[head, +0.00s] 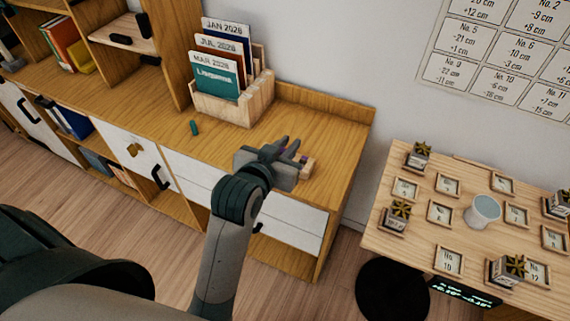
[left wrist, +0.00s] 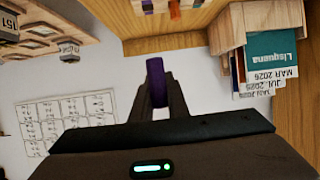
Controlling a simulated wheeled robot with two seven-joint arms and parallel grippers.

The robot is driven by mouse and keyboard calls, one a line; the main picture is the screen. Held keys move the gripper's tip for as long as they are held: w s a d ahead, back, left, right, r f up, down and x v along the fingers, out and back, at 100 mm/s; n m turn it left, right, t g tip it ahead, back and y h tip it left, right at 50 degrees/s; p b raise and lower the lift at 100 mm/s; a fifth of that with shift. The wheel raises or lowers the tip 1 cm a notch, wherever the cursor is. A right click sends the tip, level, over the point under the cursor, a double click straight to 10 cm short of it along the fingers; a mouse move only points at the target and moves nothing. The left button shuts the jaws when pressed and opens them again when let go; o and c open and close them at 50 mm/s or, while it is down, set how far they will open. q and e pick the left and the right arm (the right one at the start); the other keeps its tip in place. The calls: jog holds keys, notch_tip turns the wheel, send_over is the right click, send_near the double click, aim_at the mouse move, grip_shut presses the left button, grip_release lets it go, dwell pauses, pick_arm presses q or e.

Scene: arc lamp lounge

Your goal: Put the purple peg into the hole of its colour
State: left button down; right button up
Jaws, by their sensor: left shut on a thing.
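The purple peg (left wrist: 156,78) is held between the fingertips of my left gripper (left wrist: 158,95), and it points away from the wrist in the left wrist view. In the head view my left gripper (head: 285,152) is over the right part of the wooden cabinet top, with a little purple between its fingers. A small wooden block (head: 307,165) lies right beside the gripper, mostly hidden behind it. In the left wrist view, purple and orange marks show on light wood (left wrist: 163,5) at the top edge. Its holes cannot be made out. My right gripper is not in view.
A teal peg (head: 194,128) lies on the cabinet top (head: 335,150) left of the gripper. A wooden holder (head: 228,108) with calendar cards stands behind. A separate table (head: 390,235) with small frames, boxes and a cup stands to the right.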

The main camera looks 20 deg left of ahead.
pick_arm(q)
jog(key=shift+s+a, duration=0.1)
jog(key=shift+a, duration=0.05)
jog(key=d+f+b, duration=0.1)
jog(key=f, duration=0.1)
jog(key=w+d+f+b, duration=0.1)
jog(key=d+f, duration=0.1)
jog(key=shift+w, duration=0.1)
dwell(0.4)
jog(key=x, duration=0.4)
jog(key=a+f+p+x, duration=0.1)
jog(key=x, duration=0.4)
jog(key=f+x, duration=0.1)
jog(key=x, duration=0.3)
jog(key=shift+s+a+p, duration=0.3)
jog(key=shift+a+p, duration=0.05)
jog(key=shift+a, duration=0.05)
